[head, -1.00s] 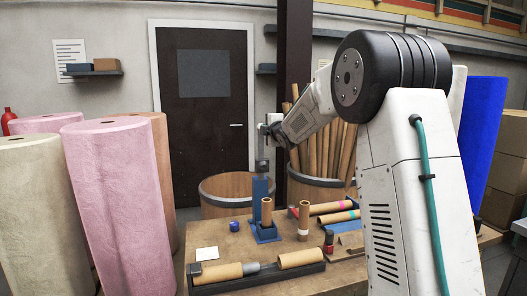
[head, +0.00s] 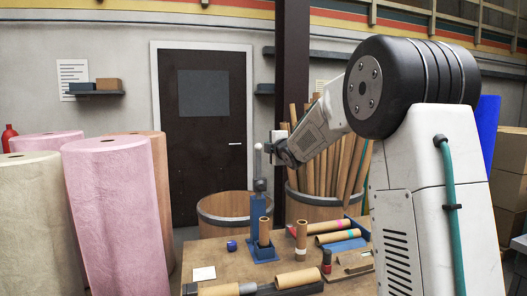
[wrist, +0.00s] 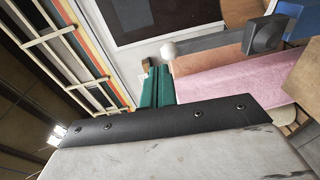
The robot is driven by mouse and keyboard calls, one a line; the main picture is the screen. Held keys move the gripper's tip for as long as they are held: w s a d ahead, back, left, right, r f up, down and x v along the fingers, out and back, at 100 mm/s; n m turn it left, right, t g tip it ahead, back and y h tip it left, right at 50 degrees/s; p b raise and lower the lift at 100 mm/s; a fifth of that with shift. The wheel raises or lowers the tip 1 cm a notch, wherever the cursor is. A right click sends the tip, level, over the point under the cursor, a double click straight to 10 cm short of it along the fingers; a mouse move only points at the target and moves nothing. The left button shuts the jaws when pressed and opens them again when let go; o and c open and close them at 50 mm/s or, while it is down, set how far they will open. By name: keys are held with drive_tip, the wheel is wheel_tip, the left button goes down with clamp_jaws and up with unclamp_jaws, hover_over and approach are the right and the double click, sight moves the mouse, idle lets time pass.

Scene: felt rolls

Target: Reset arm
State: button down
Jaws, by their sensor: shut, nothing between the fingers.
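My gripper (head: 270,149) is small in the head view, raised above the far side of the workbench. In the wrist view its two teal fingers (wrist: 158,85) lie side by side, shut and empty. A lever with a white ball knob (head: 258,147) rises from a blue stand (head: 258,209) on the bench. The knob also shows in the wrist view (wrist: 168,50), just past the fingertips. It looks close to my gripper, but I cannot tell whether they touch. A cardboard tube (head: 264,230) stands upright in the blue stand.
The bench (head: 216,258) holds another upright tube (head: 301,240), lying tubes (head: 333,226), a blue roll (head: 231,246) and a white card (head: 203,273). Large felt rolls (head: 110,210) stand at the left. Wooden barrels (head: 225,212) stand behind the bench.

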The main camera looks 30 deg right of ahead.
drive_tip(key=s+a+r, duration=0.1)
drive_tip(key=s, duration=0.7)
drive_tip(key=s+d+f+m+g+h, duration=0.2)
drive_tip(key=s+f+m+g, duration=0.2)
drive_tip(key=f+m, duration=0.3)
drive_tip(key=s+a+f+m+g, duration=0.3)
drive_tip(key=s+f+m+g, duration=0.3)
drive_tip(key=s, duration=0.5)
drive_tip(key=s+a+f+m+g+y, duration=0.1)
drive_tip(key=s+a+g, duration=0.1)
drive_tip(key=s+a, duration=0.4)
drive_tip(key=s+a+f+m+g+y, duration=0.1)
drive_tip(key=s+a, duration=0.6)
drive_tip(key=s, duration=0.7)
drive_tip(key=s+a+f+m+g+y, duration=0.1)
drive_tip(key=s+a+f+g+y, duration=0.1)
drive_tip(key=s+a, duration=0.4)
drive_tip(key=shift+s+a+f+g, duration=0.4)
drive_tip(key=shift+s+f+g, duration=0.15)
drive_tip(key=shift+s, duration=1.4)
